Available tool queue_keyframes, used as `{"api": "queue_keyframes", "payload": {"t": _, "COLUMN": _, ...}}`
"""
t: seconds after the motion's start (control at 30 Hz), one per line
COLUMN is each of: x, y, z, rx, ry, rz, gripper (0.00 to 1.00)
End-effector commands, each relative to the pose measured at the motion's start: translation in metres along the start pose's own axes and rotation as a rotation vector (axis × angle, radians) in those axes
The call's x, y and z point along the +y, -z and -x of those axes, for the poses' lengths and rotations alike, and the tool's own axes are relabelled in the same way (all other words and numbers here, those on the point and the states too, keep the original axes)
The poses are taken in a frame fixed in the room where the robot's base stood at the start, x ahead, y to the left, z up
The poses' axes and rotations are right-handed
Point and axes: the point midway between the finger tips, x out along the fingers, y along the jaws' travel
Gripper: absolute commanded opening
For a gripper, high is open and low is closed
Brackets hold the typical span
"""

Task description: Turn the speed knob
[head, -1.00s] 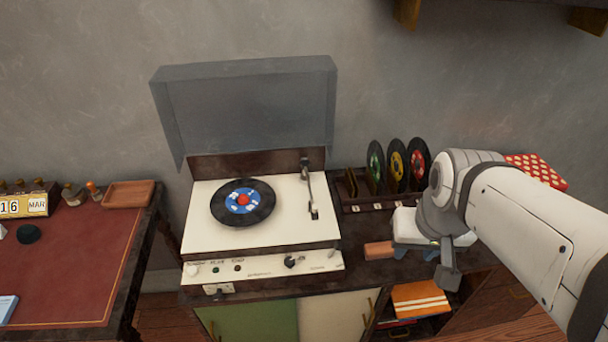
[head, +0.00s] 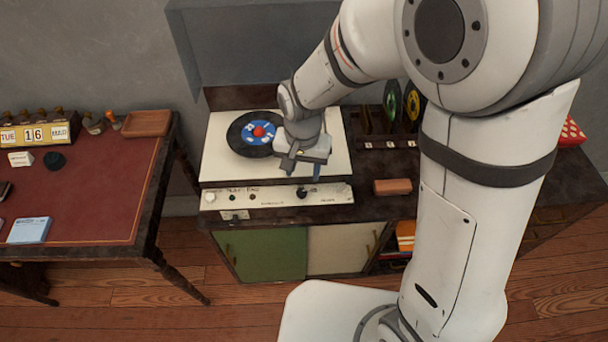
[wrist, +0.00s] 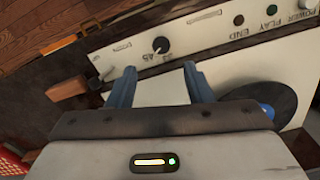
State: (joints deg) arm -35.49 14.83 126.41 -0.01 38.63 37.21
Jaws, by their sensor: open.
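The speed knob (head: 302,192) is a small black knob on the white front panel of the record player (head: 225,170). In the wrist view the knob (wrist: 161,45) shows beside the printed numbers, just beyond the gap between my fingertips. My gripper (head: 303,168) is over the front right part of the deck, a little behind and above the panel. In the wrist view my gripper (wrist: 160,70) is open, with two blue-grey fingers apart and nothing between them. The fingers do not touch the knob.
A record (head: 245,140) with a blue label lies on the turntable, left of my gripper. The raised lid (head: 230,50) stands behind. A reddish block (head: 392,187) lies right of the player. A desk (head: 100,190) stands at the left, with open floor in front.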

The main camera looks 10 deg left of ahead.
Motion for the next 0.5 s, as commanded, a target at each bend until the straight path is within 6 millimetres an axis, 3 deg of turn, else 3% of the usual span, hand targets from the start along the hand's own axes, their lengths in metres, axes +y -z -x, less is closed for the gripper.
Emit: {"api": "queue_keyframes", "payload": {"t": 0.5, "x": -0.003, "y": -0.001, "z": -0.070, "rx": -0.004, "ry": -0.003, "rz": 0.000, "gripper": 0.47}}
